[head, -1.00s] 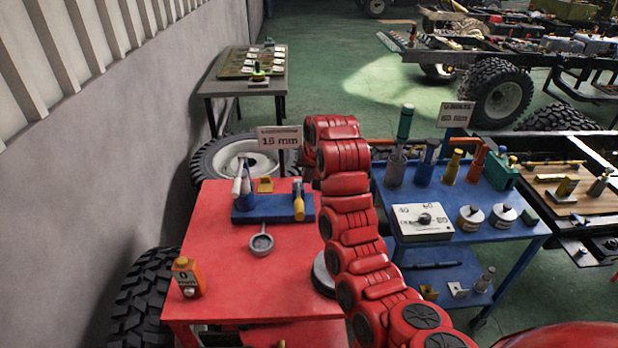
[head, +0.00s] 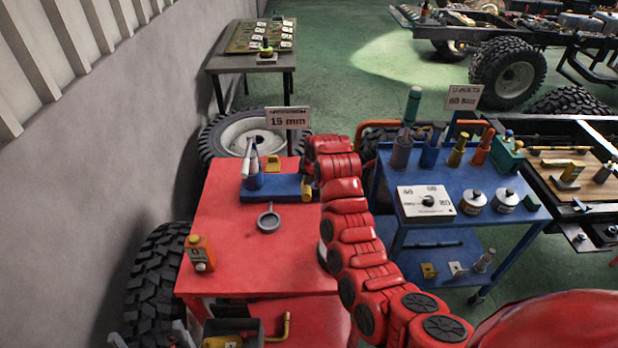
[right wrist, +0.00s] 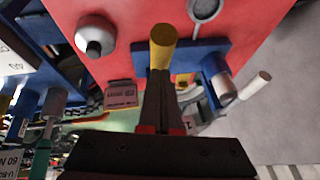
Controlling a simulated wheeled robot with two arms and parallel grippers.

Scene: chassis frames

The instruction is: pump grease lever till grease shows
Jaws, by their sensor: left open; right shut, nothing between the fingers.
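On the red table stands a blue base (head: 285,189) with an upright blue and grey cylinder (head: 252,178) at its left end. A lever with a yellow grip (head: 307,189) is at its right end. In the right wrist view the yellow grip (right wrist: 163,46) sits right at the tips of my right gripper (right wrist: 160,76). The fingers are shut with nothing between them; whether they touch the grip I cannot tell. In the head view my arm hides most of that gripper. My left gripper (head: 150,338) shows only as grey fingers at the lower left edge, open. I see no clear grease.
A grey round cup with a handle (head: 269,219) and an orange bottle-like block (head: 200,253) rest on the red table (head: 255,265). A sign reading 15 mm (head: 288,118) stands behind. A blue cart (head: 400,219) with tools is close on the right. A wall runs along the left.

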